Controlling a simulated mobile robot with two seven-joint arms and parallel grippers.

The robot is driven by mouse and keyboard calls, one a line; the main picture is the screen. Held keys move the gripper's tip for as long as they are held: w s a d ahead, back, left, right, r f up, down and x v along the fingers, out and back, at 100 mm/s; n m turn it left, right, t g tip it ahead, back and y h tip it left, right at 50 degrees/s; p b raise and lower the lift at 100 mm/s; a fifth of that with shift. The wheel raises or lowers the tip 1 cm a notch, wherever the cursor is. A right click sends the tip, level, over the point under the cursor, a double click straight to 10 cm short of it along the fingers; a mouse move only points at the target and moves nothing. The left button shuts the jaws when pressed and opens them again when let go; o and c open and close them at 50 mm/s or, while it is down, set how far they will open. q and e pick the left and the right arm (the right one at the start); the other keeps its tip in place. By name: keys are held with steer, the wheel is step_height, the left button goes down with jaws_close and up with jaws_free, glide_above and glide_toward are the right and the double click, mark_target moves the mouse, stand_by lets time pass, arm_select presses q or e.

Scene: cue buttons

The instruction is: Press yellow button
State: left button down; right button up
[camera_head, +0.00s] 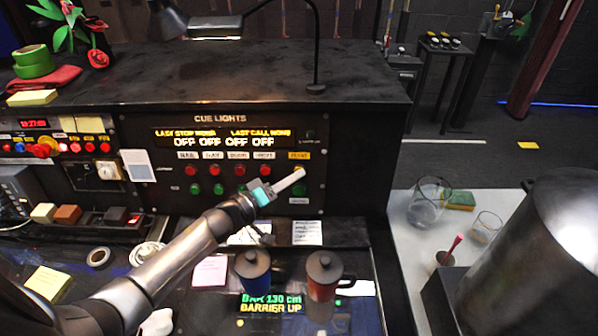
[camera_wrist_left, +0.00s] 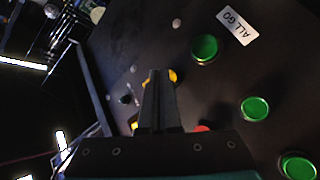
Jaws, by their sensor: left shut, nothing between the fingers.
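The cue-light panel (camera_head: 225,140) stands upright, with red buttons above green ones. A yellow button shows partly in the left wrist view (camera_wrist_left: 173,76), mostly hidden behind the fingertips of my left gripper. In the head view a small yellow patch shows just above the fingertips, below a yellow label (camera_head: 299,155). My left gripper (camera_head: 300,174) is shut and empty, its tips at the panel's right-hand column; its shut fingers also show in the left wrist view (camera_wrist_left: 158,75). I cannot tell whether the tips touch the button. My right gripper is not in view.
Below the panel, a blue mug (camera_head: 252,268) and a red mug (camera_head: 322,275) stand on the desk. A green button (camera_head: 299,191) is just below the fingertips. A desk lamp (camera_head: 215,25) stands on top of the console. A glass jug (camera_head: 428,205) is on the pale table to the right.

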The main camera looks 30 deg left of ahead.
arm_select(q)
steer(key=shift+s+d+r+p, duration=0.15)
steer(key=shift+s+d+p, duration=0.2)
steer(key=shift+s+p, duration=0.35)
steer(key=s+p, duration=0.1)
steer(key=s+d+p, duration=0.1)
steer(key=s, duration=0.1)
steer(key=s+d+p, duration=0.1)
steer(key=shift+s+r+p, duration=0.25)
steer(key=shift+r+p, duration=0.05)
steer(key=shift+r, duration=0.1)
steer(key=shift+f, duration=0.1)
stand_by(0.6)
